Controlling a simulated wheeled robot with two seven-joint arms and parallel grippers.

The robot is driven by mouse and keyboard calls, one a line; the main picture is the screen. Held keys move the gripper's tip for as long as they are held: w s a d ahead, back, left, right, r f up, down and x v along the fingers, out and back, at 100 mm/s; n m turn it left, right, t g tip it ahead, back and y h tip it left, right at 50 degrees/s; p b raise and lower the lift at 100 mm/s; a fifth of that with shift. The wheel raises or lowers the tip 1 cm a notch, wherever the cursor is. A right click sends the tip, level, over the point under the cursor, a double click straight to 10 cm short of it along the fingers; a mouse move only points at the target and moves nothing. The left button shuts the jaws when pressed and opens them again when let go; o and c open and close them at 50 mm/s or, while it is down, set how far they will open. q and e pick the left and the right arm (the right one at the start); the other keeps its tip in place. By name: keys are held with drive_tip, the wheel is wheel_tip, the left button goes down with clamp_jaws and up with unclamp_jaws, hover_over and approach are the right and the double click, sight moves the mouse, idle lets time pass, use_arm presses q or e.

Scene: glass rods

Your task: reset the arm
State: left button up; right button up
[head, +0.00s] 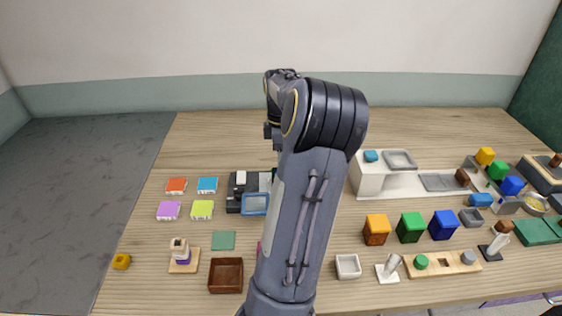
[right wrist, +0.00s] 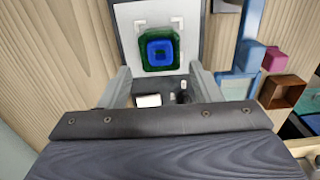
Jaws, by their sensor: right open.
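My right arm rises through the middle of the head view and bends over at the top. Its gripper is mostly hidden there behind the arm links. In the right wrist view my right gripper (right wrist: 161,90) is open, with its two grey fingers apart and nothing visibly held between them. Beyond the fingers lies a white plate (right wrist: 127,35) with corner marks, bearing a green square piece (right wrist: 147,66) with a blue square piece (right wrist: 160,50) on it. My left gripper is not in view.
The wooden table (head: 410,127) is bare along its back. A dark grey device (head: 238,186), blue tray (head: 255,213) and brown box (head: 226,287) stand left of the arm. Orange (head: 377,231), green (head: 411,228) and blue (head: 443,226) blocks and a white station (head: 367,180) stand to the right.

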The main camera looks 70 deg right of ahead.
drive_tip(key=shift+r, duration=2.35)
drive_tip(key=w+a+r+m+t, duration=0.1)
drive_tip(key=w+a, duration=0.4)
drive_tip(key=a, duration=0.6)
drive_tip(key=w+a+r+m+t, duration=0.1)
drive_tip(key=w+a, duration=0.5)
drive_tip(key=a, duration=0.5)
drive_tip(key=s+a+f+m+t+y, duration=0.1)
drive_tip(key=s+a+f+m+y, duration=0.1)
drive_tip(key=a, duration=0.8)
drive_tip(key=s+a+f+m+t+y, duration=0.1)
drive_tip(key=s+a, duration=0.4)
drive_tip(key=a, duration=0.6)
wheel_tip(320, 180, down, 2)
drive_tip(key=shift+s+f+m+t+y, duration=0.1)
drive_tip(key=shift+s+m+t+y, duration=0.25)
drive_tip(key=shift+m+t, duration=0.35)
